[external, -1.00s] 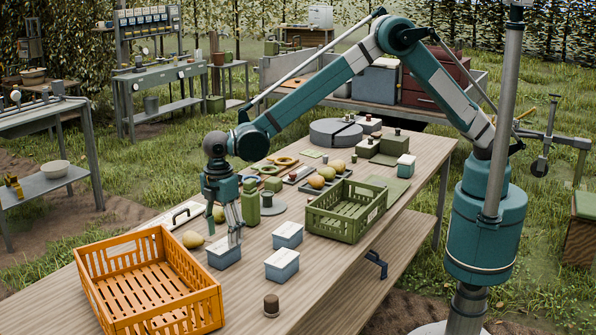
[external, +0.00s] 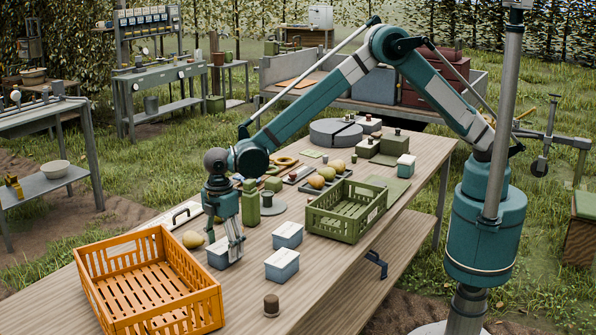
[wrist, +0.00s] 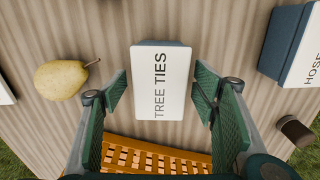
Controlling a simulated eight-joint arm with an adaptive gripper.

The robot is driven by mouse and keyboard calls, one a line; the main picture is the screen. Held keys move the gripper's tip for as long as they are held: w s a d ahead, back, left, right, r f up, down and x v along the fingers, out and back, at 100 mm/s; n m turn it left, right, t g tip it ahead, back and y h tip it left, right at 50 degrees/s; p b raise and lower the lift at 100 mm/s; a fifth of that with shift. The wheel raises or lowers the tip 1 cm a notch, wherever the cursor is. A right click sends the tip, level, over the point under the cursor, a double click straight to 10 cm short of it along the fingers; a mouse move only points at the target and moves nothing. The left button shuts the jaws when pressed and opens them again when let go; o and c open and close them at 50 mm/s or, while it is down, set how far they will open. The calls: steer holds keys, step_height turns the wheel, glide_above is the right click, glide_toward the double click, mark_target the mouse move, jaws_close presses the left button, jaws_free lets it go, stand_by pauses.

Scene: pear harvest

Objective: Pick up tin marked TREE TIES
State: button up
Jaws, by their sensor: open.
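The tin marked TREE TIES (wrist: 160,85) has a white lid with dark lettering and a blue-grey body. It stands upright on the wooden table, and in the external view the tin (external: 219,256) is partly hidden by my fingers. My gripper (wrist: 160,92) is open, with green pads on the left and right of the tin. A strip of table shows between the left pad and the tin; the right pad is close to it. In the external view my gripper (external: 232,247) points down at the tin.
A second tin (wrist: 295,45), lettered HOSE, stands to the right, beside a dark brown knob-like object (wrist: 296,131). A yellow pear (wrist: 62,79) lies to the left. An orange crate (external: 150,285) and a green crate (external: 345,210) stand on the table (external: 330,262).

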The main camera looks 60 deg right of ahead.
mark_target(223, 245)
stand_by(0.3)
steer(key=c, duration=1.1)
steer(key=shift+r, duration=0.15)
step_height(223, 245, up, 10)
steer(key=shift+f+p, duration=0.1)
steer(key=shift+p, duration=0.45)
